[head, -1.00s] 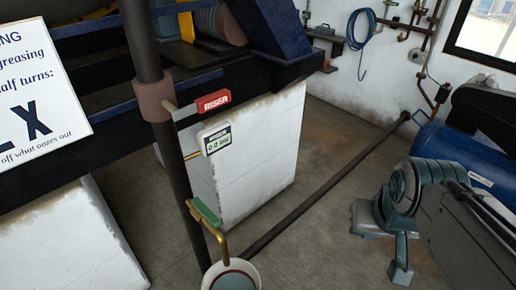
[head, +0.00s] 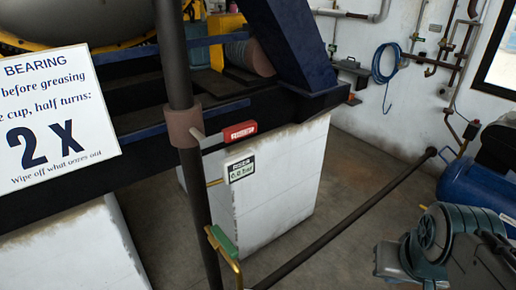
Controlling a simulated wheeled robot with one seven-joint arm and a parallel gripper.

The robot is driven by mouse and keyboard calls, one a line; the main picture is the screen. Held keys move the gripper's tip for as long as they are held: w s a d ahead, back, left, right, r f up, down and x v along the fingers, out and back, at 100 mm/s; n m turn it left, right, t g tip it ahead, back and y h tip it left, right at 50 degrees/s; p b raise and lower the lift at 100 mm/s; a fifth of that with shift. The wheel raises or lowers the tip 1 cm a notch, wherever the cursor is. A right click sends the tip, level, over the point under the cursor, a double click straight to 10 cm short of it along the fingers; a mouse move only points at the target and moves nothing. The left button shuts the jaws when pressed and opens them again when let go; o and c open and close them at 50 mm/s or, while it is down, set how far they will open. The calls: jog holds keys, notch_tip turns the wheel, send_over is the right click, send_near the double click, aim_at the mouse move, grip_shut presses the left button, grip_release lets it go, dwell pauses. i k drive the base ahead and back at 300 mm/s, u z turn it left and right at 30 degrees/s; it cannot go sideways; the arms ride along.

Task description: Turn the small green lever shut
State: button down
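The small green lever (head: 223,242) sits low on the dark riser pipe (head: 196,205), near the bottom of the picture. It slants from upper left to lower right, over a brass spout (head: 238,272) that bends downward. The spout's lower end is cut off by the bottom edge. Links of my arm show at the bottom right, well apart from the lever. I cannot make out my gripper's fingers in this view.
A white pier (head: 280,185) stands behind. A dark pipe (head: 350,216) runs along the floor. A bearing sign (head: 52,118) is at left.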

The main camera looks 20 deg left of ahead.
aim_at(233, 253)
jog(key=u, duration=1.45)
